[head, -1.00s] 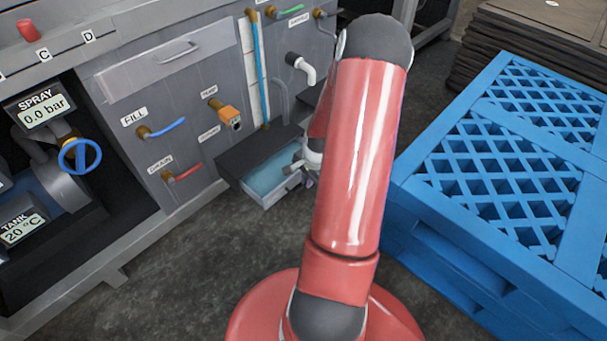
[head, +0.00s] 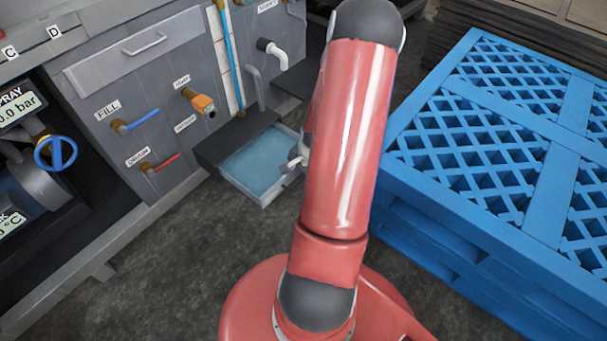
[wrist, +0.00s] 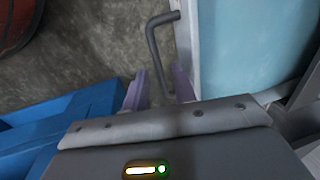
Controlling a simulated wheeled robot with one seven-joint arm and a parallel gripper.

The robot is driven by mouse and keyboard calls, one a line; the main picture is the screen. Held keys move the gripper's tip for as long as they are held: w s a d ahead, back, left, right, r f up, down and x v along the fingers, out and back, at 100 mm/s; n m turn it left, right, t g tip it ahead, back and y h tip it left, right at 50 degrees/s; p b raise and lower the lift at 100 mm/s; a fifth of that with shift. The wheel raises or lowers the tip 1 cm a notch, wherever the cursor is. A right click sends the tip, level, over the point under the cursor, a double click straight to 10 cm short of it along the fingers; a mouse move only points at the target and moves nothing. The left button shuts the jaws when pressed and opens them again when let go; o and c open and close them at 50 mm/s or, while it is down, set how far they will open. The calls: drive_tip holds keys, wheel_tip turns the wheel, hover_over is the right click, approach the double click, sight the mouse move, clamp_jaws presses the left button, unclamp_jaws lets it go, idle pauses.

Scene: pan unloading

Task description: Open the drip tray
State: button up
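The drip tray (head: 262,192) is a shallow grey tray with pale blue liquid, pulled well out from under the machine's front. It also shows in the wrist view (wrist: 194,45) on the right, with its dark bar handle (wrist: 153,45) standing off its front edge. In the head view my red arm covers most of the gripper (head: 297,160) at the tray's right front corner.
A blue pallet stack (head: 480,170) stands close on the right. The machine panel with FILL lever (head: 138,121), red lever (head: 162,163) and orange-handled valve (head: 203,103) lies behind and left. Bare floor (head: 165,265) is free in front.

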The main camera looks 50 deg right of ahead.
drive_tip(key=r, duration=0.2)
drive_tip(key=s+r+p, duration=0.1)
drive_tip(key=r, duration=0.2)
drive_tip(key=r+p, duration=0.1)
drive_tip(key=r, duration=0.1)
drive_tip(key=shift+s+r, duration=0.25)
drive_tip(key=shift+r, duration=0.05)
idle(0.5)
drive_tip(key=w+a+r+n+h+p, duration=0.1)
drive_tip(key=w+a+r+n+p, duration=0.1)
drive_tip(key=a+r+n, duration=0.65)
drive_tip(key=w+a+r+n+h+p, duration=0.15)
drive_tip(key=a+r, duration=0.45)
drive_tip(key=r, duration=0.8)
drive_tip(key=s+a+r+n+t+p, duration=0.1)
drive_tip(key=s+a+r+n, duration=0.1)
drive_tip(key=s+a+r, duration=0.1)
drive_tip(key=s+a+r+n+t+y+p, duration=0.1)
drive_tip(key=s+a+r+n, duration=0.1)
drive_tip(key=a+r, duration=0.4)
drive_tip(key=s+a+r+n+t+y+p, duration=0.1)
drive_tip(key=s+a+r+n, duration=0.2)
drive_tip(key=s+a+r, duration=0.1)
drive_tip(key=shift+s+a+r, duration=0.15)
drive_tip(key=shift+s+r, duration=0.35)
drive_tip(key=shift+s, duration=0.1)
